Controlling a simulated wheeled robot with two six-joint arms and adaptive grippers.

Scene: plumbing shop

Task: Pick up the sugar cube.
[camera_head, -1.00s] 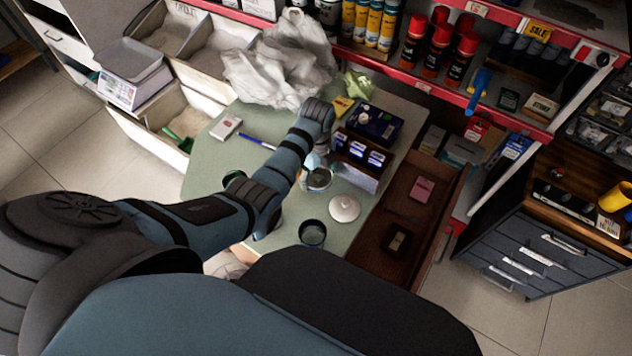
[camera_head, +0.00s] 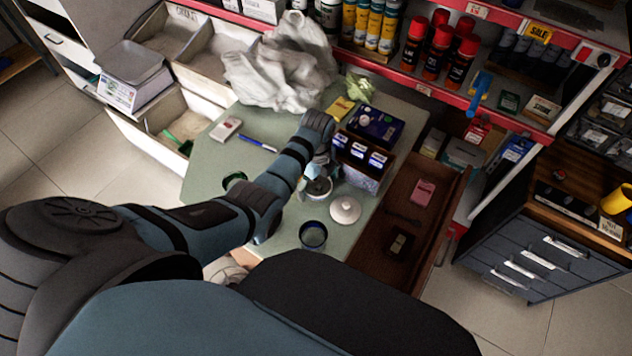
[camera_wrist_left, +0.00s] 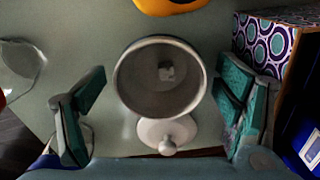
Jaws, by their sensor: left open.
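The sugar cube (camera_wrist_left: 166,71) is a small pale cube lying inside a round grey-white bowl (camera_wrist_left: 122,88) in the left wrist view. The bowl also shows in the head view (camera_head: 319,190), partly hidden by my arm. A white knobbed lid (camera_head: 345,209) rests on the table beside the bowl and shows in the wrist view (camera_wrist_left: 167,136). My left gripper (camera_wrist_left: 160,88) is open and empty, its teal-padded fingers on either side of the bowl in the wrist view. In the head view the left gripper (camera_head: 318,166) is just above the bowl. My right gripper is out of view.
A patterned box (camera_wrist_left: 268,50) stands close to the right finger. A dark cup (camera_head: 313,235) stands in front of the bowl. A blue pen (camera_head: 257,143) and a small white box (camera_head: 225,129) lie on the green table. A brown open drawer (camera_head: 412,215) is at the right.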

